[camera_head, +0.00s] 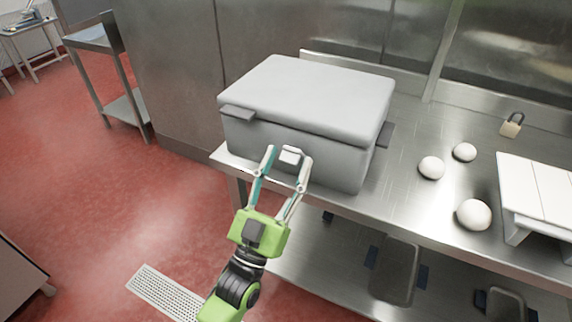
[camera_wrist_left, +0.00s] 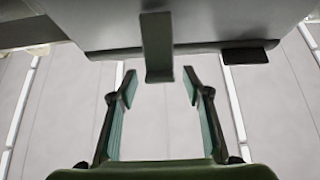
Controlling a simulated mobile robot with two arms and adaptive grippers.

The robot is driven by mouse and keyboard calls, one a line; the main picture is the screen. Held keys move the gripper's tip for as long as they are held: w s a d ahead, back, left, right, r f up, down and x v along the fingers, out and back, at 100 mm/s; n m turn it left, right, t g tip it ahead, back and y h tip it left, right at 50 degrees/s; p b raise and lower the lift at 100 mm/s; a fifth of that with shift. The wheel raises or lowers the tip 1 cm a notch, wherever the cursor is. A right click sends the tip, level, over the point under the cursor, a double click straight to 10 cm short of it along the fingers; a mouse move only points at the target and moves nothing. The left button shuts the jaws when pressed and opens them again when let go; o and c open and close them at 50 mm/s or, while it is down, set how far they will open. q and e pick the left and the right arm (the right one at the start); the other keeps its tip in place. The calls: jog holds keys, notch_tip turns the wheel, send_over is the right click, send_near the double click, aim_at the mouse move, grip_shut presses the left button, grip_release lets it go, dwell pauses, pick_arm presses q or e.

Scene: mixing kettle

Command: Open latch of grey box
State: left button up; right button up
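The grey box (camera_head: 300,95) stands with its lid down on the steel table's left end. A small pale latch (camera_head: 290,154) is on its front side. In the left wrist view the latch (camera_wrist_left: 157,45) is a dark strip hanging down from the box (camera_wrist_left: 95,18). My left gripper (camera_head: 287,158) is open in front of the box, its fingertips on either side of the latch. In the left wrist view the fingers (camera_wrist_left: 160,84) are apart, with the latch's lower end between or just beyond the tips. Contact cannot be told. My right gripper is not in view.
Dark handles stick out at the box's left (camera_head: 238,112) and right (camera_head: 386,134). Dough balls (camera_head: 431,168), a padlock (camera_head: 511,126) and a white stand (camera_head: 540,185) are on the table to the right. Trays (camera_head: 395,275) sit below. Red floor lies open at left.

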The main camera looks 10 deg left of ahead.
pick_arm(q)
jog(key=v, duration=1.2)
